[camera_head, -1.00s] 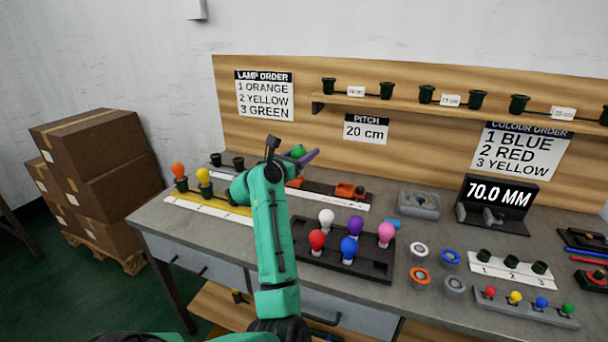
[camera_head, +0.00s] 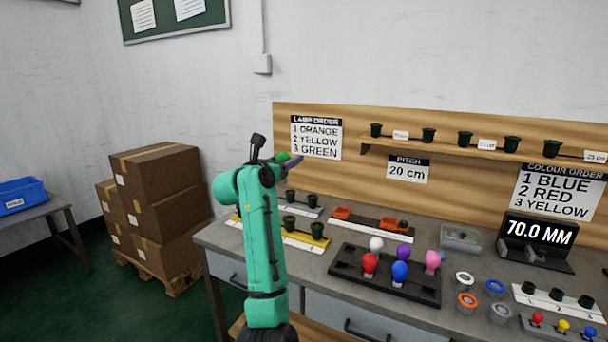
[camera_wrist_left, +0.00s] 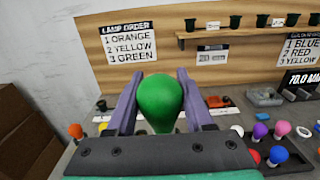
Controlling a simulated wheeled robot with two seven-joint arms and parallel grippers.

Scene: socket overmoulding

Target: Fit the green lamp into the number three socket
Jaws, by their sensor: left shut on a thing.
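My left gripper (camera_head: 285,161) is shut on the green lamp (camera_head: 282,157), held up above the back of the bench. The wrist view shows the green bulb (camera_wrist_left: 160,102) upright between the two purple fingers; its base is hidden. The yellow strip (camera_head: 238,217) has two empty dark sockets showing, one (camera_head: 289,223) just right of my arm and another (camera_head: 317,230) further right. Their numbers are too small to read surely. An orange lamp (camera_wrist_left: 75,131) and a yellow lamp (camera_wrist_left: 103,127) show in the wrist view; my arm hides them in the head view. My right gripper is not in view.
A black tray (camera_head: 345,272) with several coloured lamps stands right of the yellow strip. Behind are a white strip with orange parts (camera_head: 341,213) and a wooden back panel (camera_head: 350,185) with a socket shelf. The lamp order sign (camera_head: 316,138) reads orange, yellow, green.

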